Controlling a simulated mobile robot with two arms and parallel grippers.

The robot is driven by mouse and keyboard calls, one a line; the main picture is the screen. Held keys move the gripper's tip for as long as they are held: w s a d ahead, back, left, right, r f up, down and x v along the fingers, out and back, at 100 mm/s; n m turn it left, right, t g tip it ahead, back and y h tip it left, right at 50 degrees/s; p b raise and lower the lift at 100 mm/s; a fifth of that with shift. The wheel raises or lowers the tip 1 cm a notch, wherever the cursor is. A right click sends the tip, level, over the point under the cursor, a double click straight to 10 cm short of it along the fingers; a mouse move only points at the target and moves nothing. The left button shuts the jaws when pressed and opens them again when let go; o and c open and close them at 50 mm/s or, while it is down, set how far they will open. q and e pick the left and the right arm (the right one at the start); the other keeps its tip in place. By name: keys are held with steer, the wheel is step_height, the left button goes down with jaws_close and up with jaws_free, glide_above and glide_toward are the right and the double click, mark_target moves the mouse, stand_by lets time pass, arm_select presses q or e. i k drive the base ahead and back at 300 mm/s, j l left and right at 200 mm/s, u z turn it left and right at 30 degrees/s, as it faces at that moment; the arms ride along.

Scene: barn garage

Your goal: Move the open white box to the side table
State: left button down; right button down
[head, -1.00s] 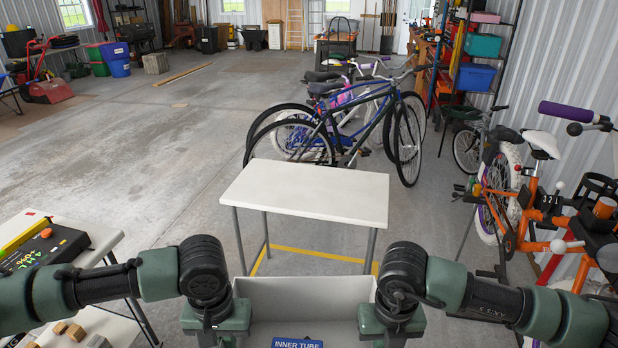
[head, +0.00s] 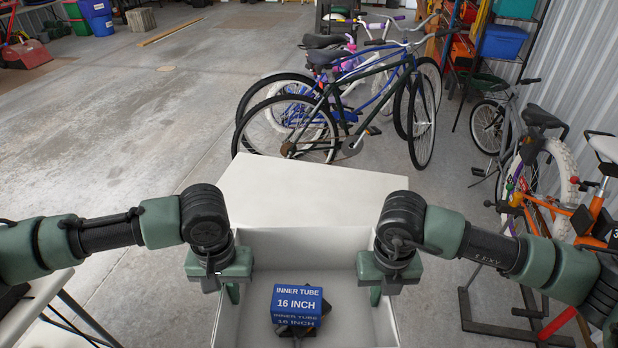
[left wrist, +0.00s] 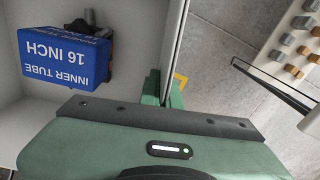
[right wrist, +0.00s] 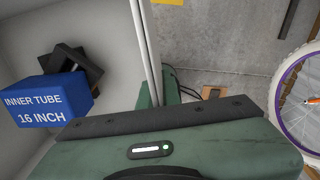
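The open white box (head: 303,248) is at the bottom middle of the head view, between my arms. A blue inner tube carton (head: 298,303) and a dark item lie inside it. My left gripper (head: 230,288) is shut on the box's left wall, with the wall between its fingers in the left wrist view (left wrist: 165,92). My right gripper (head: 378,290) is shut on the right wall, likewise in the right wrist view (right wrist: 152,92). The white side table (head: 300,185) is straight ahead. The box hides its near edge, so I cannot tell whether they touch.
Several bicycles (head: 345,110) stand just beyond the table. An orange bicycle (head: 575,195) and a dark metal stand (head: 515,322) are at the right. Another table (head: 40,305) is at the lower left. Concrete floor (head: 140,130) is open to the left.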

mark_target(309, 194)
steer(key=i, duration=1.75)
